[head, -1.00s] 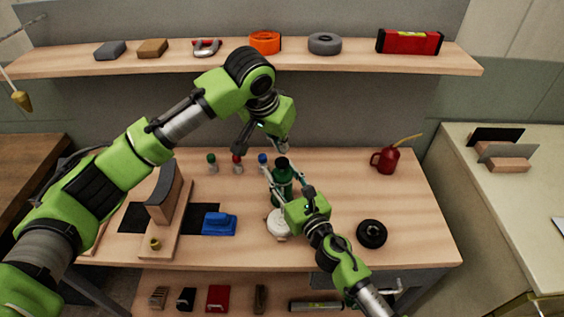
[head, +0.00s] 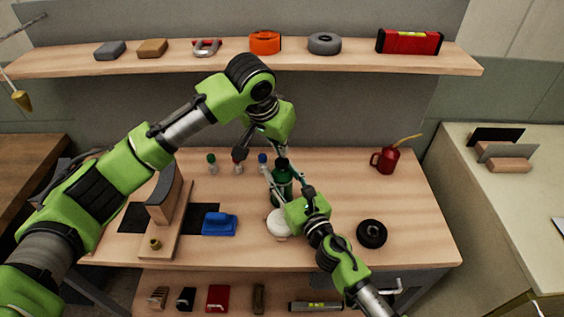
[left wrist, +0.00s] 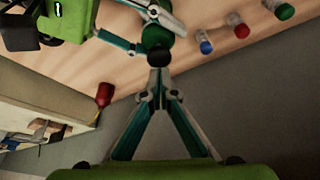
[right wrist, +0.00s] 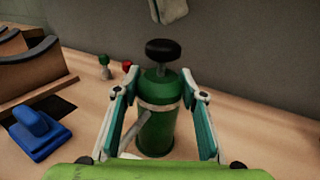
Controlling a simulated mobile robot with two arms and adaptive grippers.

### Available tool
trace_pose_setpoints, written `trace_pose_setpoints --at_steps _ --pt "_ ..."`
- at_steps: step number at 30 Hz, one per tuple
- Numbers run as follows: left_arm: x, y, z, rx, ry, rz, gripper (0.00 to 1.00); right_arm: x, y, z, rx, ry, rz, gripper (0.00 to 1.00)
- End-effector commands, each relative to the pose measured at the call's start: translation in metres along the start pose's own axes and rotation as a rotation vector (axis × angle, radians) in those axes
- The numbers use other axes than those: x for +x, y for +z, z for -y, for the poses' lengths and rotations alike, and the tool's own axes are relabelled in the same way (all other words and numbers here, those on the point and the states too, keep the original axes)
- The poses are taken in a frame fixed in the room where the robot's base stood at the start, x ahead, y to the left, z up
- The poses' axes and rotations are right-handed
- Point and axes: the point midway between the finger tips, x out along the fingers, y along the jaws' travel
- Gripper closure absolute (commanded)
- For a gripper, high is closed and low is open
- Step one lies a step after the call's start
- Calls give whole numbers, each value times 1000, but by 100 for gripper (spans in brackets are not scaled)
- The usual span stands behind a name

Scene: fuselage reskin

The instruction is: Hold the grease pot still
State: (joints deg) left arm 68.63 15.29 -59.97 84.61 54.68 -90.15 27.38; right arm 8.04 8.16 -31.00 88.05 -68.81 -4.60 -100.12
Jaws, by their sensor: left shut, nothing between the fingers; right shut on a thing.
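The grease pot, a green cylinder with a pale band and a black knob on top, stands upright on the bench (head: 281,188); it is largest in the right wrist view (right wrist: 158,125). My right gripper (right wrist: 160,110) is shut around its body, one finger on each side; it also shows in the head view (head: 284,187). My left gripper (left wrist: 158,78) is shut and empty. Its tips are above and close to the black knob (right wrist: 163,50). Whether they touch it cannot be told, but the right wrist view shows a gap.
Small bottles with green, red and blue caps (head: 237,164) stand behind and left of the pot. A white round item (head: 278,225) lies in front. A blue tool (head: 219,223), a black round part (head: 371,233) and a red oil can (head: 386,160) are on the bench.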

Motion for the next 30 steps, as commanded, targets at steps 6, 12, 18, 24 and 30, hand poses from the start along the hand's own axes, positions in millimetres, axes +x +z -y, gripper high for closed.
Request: trace_pose_setpoints --at_steps 6,12,18,24,30 --pt "0 0 0 0 0 0 100 0 -1 -1 1 2 -1 99" --pt "0 0 0 0 0 0 100 0 -1 -1 1 2 -1 99" --pt "1 1 0 0 0 0 100 0 -1 -1 1 2 -1 99" --pt "7 3 0 0 0 1 100 0 -1 -1 1 1 -1 99" --pt "12 5 0 0 1 0 100 0 -1 -1 1 1 -1 99"
